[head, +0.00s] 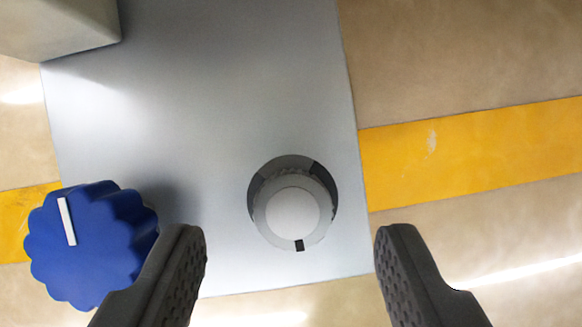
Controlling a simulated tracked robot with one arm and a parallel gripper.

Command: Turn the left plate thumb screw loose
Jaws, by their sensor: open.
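A blue knob (90,245) with a scalloped rim and a white line on top is at the lower left, by the left edge of a grey plate (220,110). It looks like a thumb screw. A round pale grey knob (292,213) with a dark mark at its bottom edge sits in a dark ring on the plate. My gripper (292,240) is open and empty. Its dark, dimpled fingers stand apart to either side below the grey knob. The left finger covers the lower right part of the blue knob; I cannot tell whether they touch.
A beige block (60,25) stands at the upper left corner of the plate. A worn yellow stripe (470,150) crosses the tan floor on both sides. The upper middle of the plate is bare.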

